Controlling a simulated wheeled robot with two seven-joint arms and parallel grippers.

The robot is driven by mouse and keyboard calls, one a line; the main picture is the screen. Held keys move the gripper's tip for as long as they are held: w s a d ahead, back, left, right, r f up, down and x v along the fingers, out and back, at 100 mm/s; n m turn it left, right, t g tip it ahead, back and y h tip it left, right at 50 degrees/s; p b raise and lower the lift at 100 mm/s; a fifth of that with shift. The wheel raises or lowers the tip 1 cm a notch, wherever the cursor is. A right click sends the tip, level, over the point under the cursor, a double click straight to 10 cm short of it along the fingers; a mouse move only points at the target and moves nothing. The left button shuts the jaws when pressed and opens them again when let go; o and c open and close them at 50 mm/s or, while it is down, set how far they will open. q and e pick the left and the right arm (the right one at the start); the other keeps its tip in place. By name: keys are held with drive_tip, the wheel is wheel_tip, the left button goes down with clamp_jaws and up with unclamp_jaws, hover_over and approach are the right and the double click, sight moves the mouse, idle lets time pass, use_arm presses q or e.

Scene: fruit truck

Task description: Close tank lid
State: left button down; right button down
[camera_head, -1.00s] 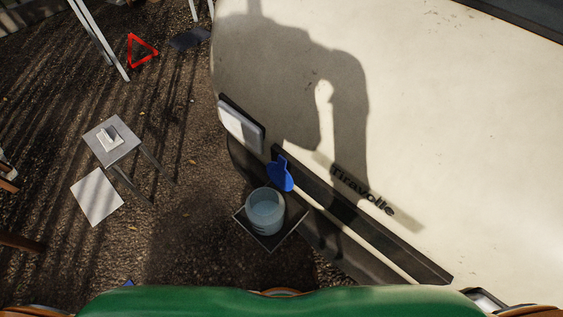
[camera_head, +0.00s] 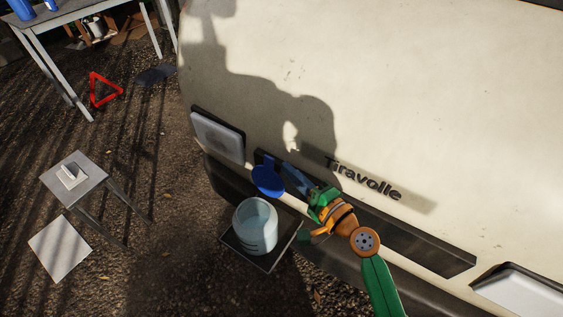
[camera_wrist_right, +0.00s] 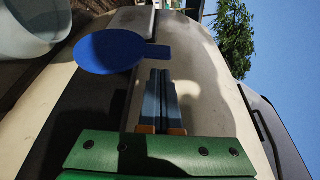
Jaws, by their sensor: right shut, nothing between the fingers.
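The blue lid (camera_head: 268,177) hangs at the dark bumper strip on the rear of the cream vehicle. It stands just above the round translucent container (camera_head: 255,226), whose top looks open. The lid also shows in the right wrist view (camera_wrist_right: 110,52), flat and round with a tab on its right. My right gripper (camera_head: 289,174) is shut and empty, with its fingertips close to the right of the lid. In the right wrist view the closed fingers (camera_wrist_right: 160,90) point toward the lid's tab. Whether they touch it I cannot tell. My left gripper is not in view.
The container stands on a small dark platform (camera_head: 262,260) below the bumper. The cream vehicle body (camera_head: 400,80) fills the upper right. A small stool (camera_head: 75,180), a red triangle (camera_head: 105,90) and a table (camera_head: 75,15) stand to the left. Gravel ground lies between.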

sight(268, 177)
drive_tip(key=x, duration=0.3)
drive_tip(key=shift+w+a, duration=0.2)
drive_tip(key=shift+w, duration=0.1)
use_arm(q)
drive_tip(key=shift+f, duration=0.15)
use_arm(e)
drive_tip(key=shift+s, duration=0.1)
